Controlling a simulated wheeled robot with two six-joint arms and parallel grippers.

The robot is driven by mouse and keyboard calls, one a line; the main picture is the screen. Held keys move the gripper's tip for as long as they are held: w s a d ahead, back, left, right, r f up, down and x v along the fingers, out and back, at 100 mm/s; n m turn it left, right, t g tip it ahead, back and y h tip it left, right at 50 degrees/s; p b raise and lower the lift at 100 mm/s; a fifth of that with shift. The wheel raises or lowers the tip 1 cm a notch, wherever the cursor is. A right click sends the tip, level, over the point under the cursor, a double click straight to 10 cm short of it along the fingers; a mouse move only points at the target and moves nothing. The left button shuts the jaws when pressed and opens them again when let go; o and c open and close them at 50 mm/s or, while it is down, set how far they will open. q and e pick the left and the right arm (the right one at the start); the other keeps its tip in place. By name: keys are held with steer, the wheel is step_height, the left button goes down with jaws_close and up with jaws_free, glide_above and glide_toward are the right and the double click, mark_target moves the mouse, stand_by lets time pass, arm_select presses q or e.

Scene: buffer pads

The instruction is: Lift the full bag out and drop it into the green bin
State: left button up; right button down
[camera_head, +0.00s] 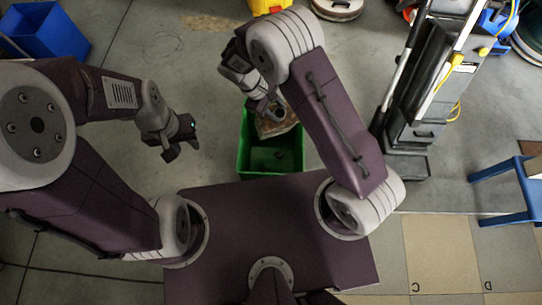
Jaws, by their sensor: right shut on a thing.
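The green bin (257,164) stands on the floor in front of my base. A brownish bag (278,125) shows at the bin's far end, partly hidden by my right arm. My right gripper (268,107) is over the far side of the bin and is shut on the bag's upper part. I cannot tell how far the bag is above or inside the bin. My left gripper (184,143) is to the left of the bin, empty, with its fingers apart.
A blue bin (45,32) is at the far left. A grey cleaning machine (420,105) stands on the right, near a blue stool (505,185). A yellow object (270,6) is at the far edge. Floor left of the green bin is clear.

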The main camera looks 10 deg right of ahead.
step_height(320, 180, down, 6)
steer(key=b, duration=0.6)
steer(key=shift+r, duration=0.1)
steer(key=c, duration=0.8)
jaws_free()
steer(key=p+v, duration=0.3)
steer(key=v, duration=0.6)
steer(key=shift+p, duration=0.3)
